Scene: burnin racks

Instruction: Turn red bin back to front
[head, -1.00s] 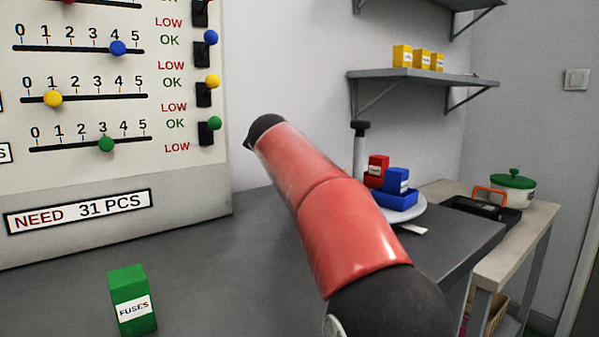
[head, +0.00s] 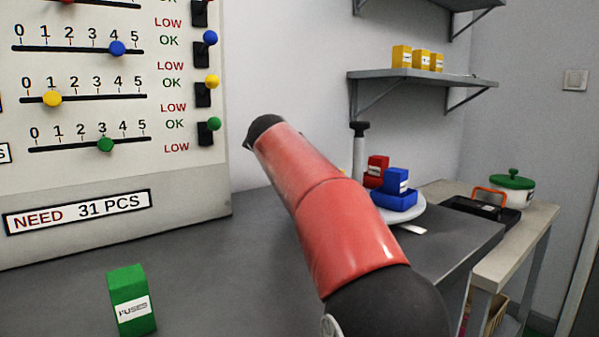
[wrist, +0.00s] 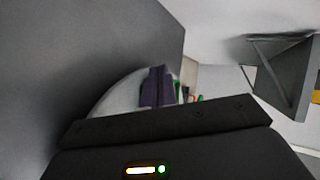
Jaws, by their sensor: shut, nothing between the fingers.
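The red bin (head: 376,166) is a small red box with a white label in the head view. It sits behind the blue bin (head: 397,194) on a round white plate (head: 414,213) at the right end of the dark worktop. My gripper is hidden in the head view. In the wrist view my gripper (wrist: 157,84) is shut and empty, its dark fingers in front of the pale round plate (wrist: 113,97). The red bin cannot be made out clearly in the wrist view.
A black-topped grey post (head: 359,152) stands beside the plate. A wall shelf (head: 420,77) with yellow boxes is above. A green FUSES box (head: 132,300) stands on the worktop (head: 230,270). A side table (head: 540,222) holds a black tray (head: 480,210) and a green-lidded pot (head: 512,193).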

